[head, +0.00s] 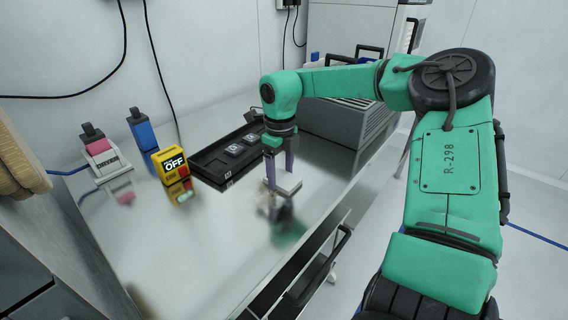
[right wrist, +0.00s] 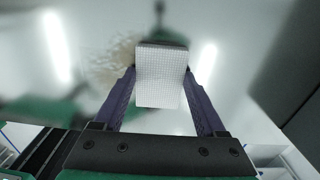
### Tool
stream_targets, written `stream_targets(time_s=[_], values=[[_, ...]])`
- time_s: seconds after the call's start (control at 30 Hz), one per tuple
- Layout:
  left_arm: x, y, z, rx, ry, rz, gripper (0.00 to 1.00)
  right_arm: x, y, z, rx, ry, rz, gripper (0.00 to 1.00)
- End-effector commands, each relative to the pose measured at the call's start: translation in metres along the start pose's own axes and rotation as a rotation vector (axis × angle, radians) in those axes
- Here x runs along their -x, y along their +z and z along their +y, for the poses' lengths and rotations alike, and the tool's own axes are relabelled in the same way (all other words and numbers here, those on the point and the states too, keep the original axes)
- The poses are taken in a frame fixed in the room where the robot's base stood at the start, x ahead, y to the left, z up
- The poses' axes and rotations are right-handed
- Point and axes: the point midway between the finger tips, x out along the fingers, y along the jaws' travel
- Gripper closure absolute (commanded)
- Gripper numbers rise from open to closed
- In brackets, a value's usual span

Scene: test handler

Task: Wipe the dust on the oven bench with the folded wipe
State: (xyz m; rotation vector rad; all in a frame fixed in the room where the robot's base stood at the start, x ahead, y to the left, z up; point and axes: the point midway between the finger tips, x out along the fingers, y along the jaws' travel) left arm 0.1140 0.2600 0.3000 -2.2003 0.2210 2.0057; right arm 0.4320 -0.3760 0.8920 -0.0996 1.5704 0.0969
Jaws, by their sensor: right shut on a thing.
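The folded wipe (head: 288,185) is a small white pad. My right gripper (head: 279,180) is shut on it and points down over the oven bench (head: 215,245), a shiny metal top. In the right wrist view the wipe (right wrist: 160,88) has a fine grid texture and sits between my two purple fingers (right wrist: 160,72). A brownish dust patch (right wrist: 116,60) lies left of the wipe there. In the head view the dust is hard to separate from blurred reflections. I cannot tell whether the wipe touches the bench. My left gripper is not in view.
A black tray (head: 208,177) with dark square parts lies behind the wipe. A yellow OFF box (head: 173,163), a pink-and-white bottle (head: 101,152) and a blue one (head: 143,132) stand at the left. A grey ribbed unit (head: 350,118) stands at the back right. The front-left bench is clear.

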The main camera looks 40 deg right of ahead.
Motion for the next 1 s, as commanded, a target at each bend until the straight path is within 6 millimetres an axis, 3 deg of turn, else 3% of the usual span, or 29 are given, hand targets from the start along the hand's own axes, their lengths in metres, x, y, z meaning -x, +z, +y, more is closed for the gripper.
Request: stream_targets(time_s=[0.3,1.0], values=[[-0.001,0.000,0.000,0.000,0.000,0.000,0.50,0.002,0.018,0.001,0.000,0.000,-0.002,0.71],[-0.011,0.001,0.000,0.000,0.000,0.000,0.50,-0.004,-0.010,0.030,0.001,0.003,0.002,0.71]])
